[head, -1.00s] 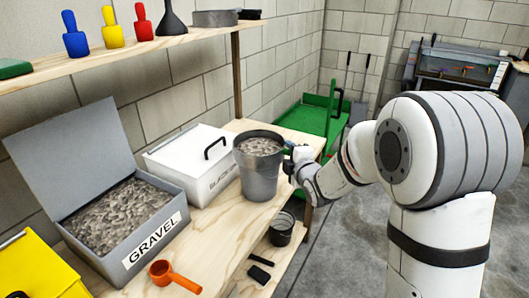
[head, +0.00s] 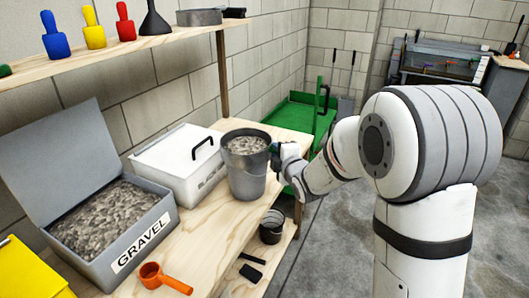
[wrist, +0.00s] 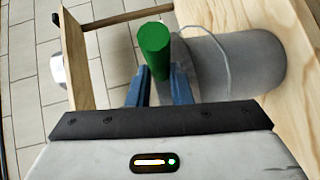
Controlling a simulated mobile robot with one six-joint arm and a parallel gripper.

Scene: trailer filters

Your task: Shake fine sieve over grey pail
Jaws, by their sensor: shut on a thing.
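The grey pail (head: 247,180) stands upright on the wooden bench, with grey gravel-like material (head: 246,145) showing at its top. My gripper (head: 277,152) is just right of the pail's rim. In the wrist view, my gripper (wrist: 157,80) has its blue fingers shut on a green round handle (wrist: 154,45). The pail (wrist: 245,68) lies right of the handle there, its thin wire bail showing. I cannot make out the fine sieve's mesh or frame, nor tell whether the green handle belongs to it.
Left of the pail are a white lidded box (head: 180,165) and an open gravel box (head: 120,225). An orange scoop (head: 163,278) lies in front. A small dark bucket (head: 271,227) sits on the lower shelf. The upper shelf (head: 120,50) hangs behind.

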